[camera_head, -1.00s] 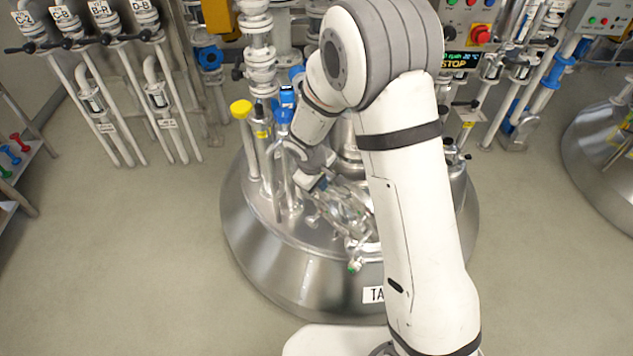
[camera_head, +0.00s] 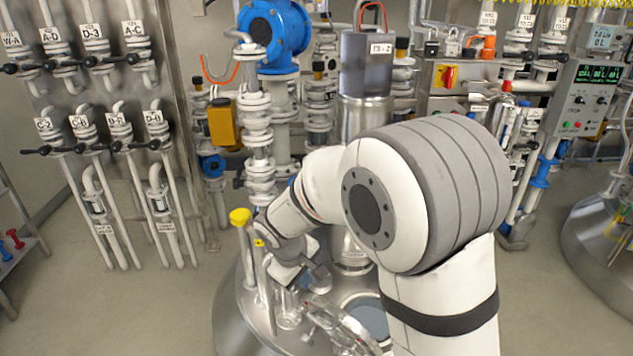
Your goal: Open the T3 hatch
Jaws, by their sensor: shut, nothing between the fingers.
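The steel tank (camera_head: 232,318) stands at the bottom middle, its lower part cut off by the picture edge. On its top is a round hatch ring (camera_head: 348,303) with a grey-blue area inside, partly behind my arm. A round metal lid (camera_head: 338,326) with bright fittings appears tilted up at the ring's left front. Its hinge is not clear, and no T3 mark is readable. My gripper (camera_head: 316,282) is shut and empty, just left of the ring and above the tank top. Its fingertips are small and hard to make out.
A yellow-capped pipe (camera_head: 241,218) stands close to the left of my wrist. A steel column with a grey box (camera_head: 367,62) rises behind the hatch. Valve pipes line the back wall. The floor (camera_head: 150,310) left of the tank is free.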

